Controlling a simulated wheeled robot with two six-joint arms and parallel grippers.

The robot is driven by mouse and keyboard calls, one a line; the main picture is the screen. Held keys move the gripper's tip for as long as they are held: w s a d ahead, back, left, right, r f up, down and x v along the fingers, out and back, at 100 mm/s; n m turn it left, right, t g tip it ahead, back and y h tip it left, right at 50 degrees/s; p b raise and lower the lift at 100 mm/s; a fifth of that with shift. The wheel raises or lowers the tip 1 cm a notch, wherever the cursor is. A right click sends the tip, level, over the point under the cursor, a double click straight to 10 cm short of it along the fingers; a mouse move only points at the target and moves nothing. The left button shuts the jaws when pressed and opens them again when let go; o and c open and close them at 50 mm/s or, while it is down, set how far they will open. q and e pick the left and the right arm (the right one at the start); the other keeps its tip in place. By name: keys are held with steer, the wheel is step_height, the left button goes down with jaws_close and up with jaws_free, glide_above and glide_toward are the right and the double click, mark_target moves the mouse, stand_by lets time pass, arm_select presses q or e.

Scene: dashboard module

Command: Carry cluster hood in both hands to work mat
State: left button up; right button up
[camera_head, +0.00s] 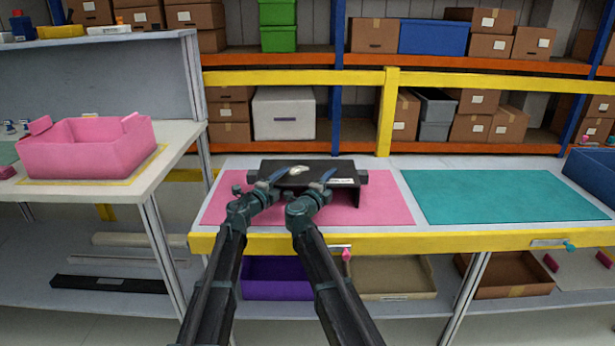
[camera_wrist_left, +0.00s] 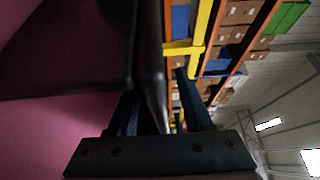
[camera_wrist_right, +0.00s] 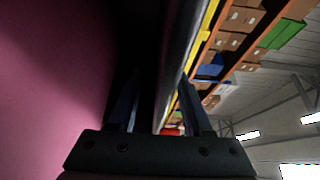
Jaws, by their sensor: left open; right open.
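The black cluster hood (camera_head: 345,168) stands on the pink mat (camera_head: 390,212) on the table, with a dark side wall at its right. A small white item and a white label show on it. My left gripper (camera_head: 270,180) and my right gripper (camera_head: 323,181) are both at its near side, side by side. In the left wrist view, the open fingers (camera_wrist_left: 160,108) stand either side of a dark edge of the hood (camera_wrist_left: 150,60). In the right wrist view, the open fingers (camera_wrist_right: 158,108) also straddle a dark edge. Contact cannot be told. A teal mat (camera_head: 505,195) lies bare to the right.
A pink bin (camera_head: 88,155) sits on the left bench. A blue bin (camera_head: 595,172) stands at the table's right end. A yellow rail (camera_head: 450,241) runs along the front edge, with bins below. Racks with boxes stand behind.

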arm_select(q)
steer(key=shift+w+d, duration=0.1)
steer(key=shift+w, duration=0.05)
arm_select(e)
steer(key=shift+w+d, duration=0.1)
steer(key=shift+w, duration=0.05)
arm_select(q)
jaws_close()
arm_select(e)
jaws_close()
stand_by(1.1)
